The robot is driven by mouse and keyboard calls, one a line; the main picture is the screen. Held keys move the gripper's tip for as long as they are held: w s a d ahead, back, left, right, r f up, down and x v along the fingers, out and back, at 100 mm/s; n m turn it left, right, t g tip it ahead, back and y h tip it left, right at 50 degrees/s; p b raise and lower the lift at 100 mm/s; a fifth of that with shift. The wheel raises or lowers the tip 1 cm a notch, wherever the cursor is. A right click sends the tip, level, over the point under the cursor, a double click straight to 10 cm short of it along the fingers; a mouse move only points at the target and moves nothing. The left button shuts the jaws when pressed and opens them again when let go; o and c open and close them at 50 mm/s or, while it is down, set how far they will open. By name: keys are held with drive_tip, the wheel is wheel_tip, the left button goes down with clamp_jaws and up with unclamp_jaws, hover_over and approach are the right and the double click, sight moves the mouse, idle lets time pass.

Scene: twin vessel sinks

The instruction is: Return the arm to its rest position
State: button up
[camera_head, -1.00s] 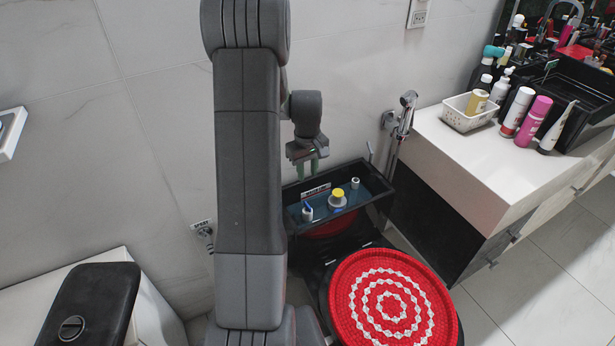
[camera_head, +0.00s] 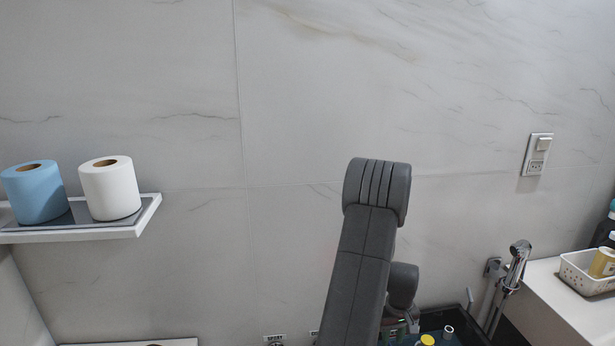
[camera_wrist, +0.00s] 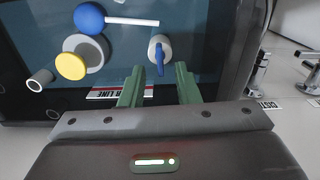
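My arm (camera_head: 361,265) rises from the bottom edge of the head view, with its elbow high against the wall. My gripper hangs low behind it and is mostly hidden there. In the wrist view my gripper (camera_wrist: 158,75) shows two green fingers apart with nothing held between them. Beyond the fingertips, in a dark tray (camera_wrist: 22,103), stands a small white bottle with a blue part (camera_wrist: 159,50). To its left in the tray are a yellow-capped container (camera_wrist: 71,66), a blue ball-ended item with a white stick (camera_wrist: 90,18) and a small white cylinder (camera_wrist: 40,80).
A marble wall (camera_head: 300,110) stands behind the arm. A wall shelf (camera_head: 140,218) at left holds a blue roll (camera_head: 35,192) and a white roll (camera_head: 110,188). At right are a hand shower (camera_head: 516,262), a wall outlet (camera_head: 537,154) and a counter with a white basket (camera_head: 585,275).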

wheel_tip(320, 180, down, 3)
drive_tip(key=shift+f, duration=0.15)
drive_tip(key=shift+r, duration=0.25)
